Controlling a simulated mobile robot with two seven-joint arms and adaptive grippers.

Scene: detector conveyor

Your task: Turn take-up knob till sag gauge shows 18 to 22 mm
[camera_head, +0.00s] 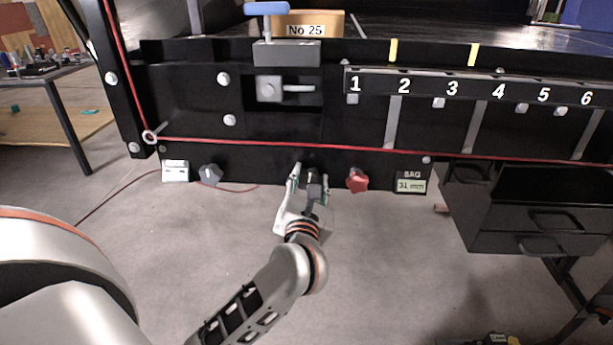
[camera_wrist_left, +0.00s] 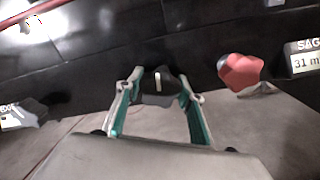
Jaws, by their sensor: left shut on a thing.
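A dark knob with a white pointer line (camera_wrist_left: 158,84) sits on the black panel; it shows clearly in the left wrist view. My left gripper (camera_head: 308,178) is shut on this knob, one finger on each side of it. In the head view the gripper mostly hides the knob. The sag gauge (camera_head: 411,184) at the right of the panel reads 31 mm; in the left wrist view it is cut off at the edge (camera_wrist_left: 304,60). My right gripper is not in view.
A red knob (camera_head: 357,180) sits just right of my left gripper. A grey knob (camera_head: 210,175) and a small white box (camera_head: 175,171) are to the left. A red cord (camera_head: 300,144) runs above. Black drawers (camera_head: 530,215) stand at the right.

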